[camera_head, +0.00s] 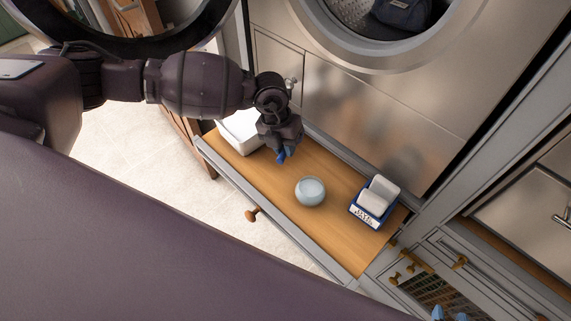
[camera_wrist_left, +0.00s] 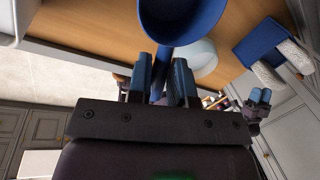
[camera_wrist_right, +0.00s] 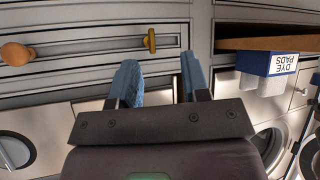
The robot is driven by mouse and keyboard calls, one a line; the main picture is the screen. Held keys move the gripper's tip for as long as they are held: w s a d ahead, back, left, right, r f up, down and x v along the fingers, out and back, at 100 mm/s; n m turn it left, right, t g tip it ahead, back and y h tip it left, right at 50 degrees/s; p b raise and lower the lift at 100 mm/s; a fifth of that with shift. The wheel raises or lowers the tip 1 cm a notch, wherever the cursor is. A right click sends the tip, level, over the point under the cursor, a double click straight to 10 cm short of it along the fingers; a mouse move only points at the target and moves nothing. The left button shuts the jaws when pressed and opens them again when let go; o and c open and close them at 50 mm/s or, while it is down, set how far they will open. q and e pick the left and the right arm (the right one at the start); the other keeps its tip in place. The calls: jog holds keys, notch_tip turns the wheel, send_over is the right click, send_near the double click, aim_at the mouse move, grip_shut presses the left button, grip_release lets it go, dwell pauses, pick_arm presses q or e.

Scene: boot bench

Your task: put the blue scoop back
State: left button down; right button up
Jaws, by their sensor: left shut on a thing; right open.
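The blue scoop (camera_wrist_left: 185,22) is in the left wrist view, its round bowl at the top and its handle running down between my left fingers. My left gripper (camera_wrist_left: 163,68) is shut on that handle. In the head view my left gripper (camera_head: 284,155) is over the pulled-out wooden drawer, behind and left of the pale round bowl; the scoop is mostly hidden there by the gripper. My right gripper (camera_wrist_right: 158,68) is open and empty in front of the cabinet fronts. Its blue fingertips show at the head view's bottom edge (camera_head: 449,314).
On the wooden drawer board (camera_head: 335,228) stand a pale round bowl (camera_head: 310,192), a blue box of white dye pads (camera_head: 371,204) and a white container (camera_head: 239,131). A steel washer front (camera_head: 365,105) rises behind. Bare wood lies around the bowl.

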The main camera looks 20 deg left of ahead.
aim_at(287, 174)
pick_arm(q)
notch_tip(287, 174, down, 3)
jog(key=shift+f, duration=0.75)
notch_tip(287, 174, down, 3)
jog(key=shift+f+b, duration=0.15)
jog(key=shift+b, duration=0.4)
jog(key=shift+f, duration=0.25)
pick_arm(e)
jog(key=shift+w+a+f, duration=0.1)
jog(key=shift+w+f, duration=0.05)
jog(key=shift+f, duration=0.3)
pick_arm(q)
jog(key=shift+f, duration=0.1)
jog(key=c, duration=1)
grip_release()
jog(key=shift+c, duration=0.2)
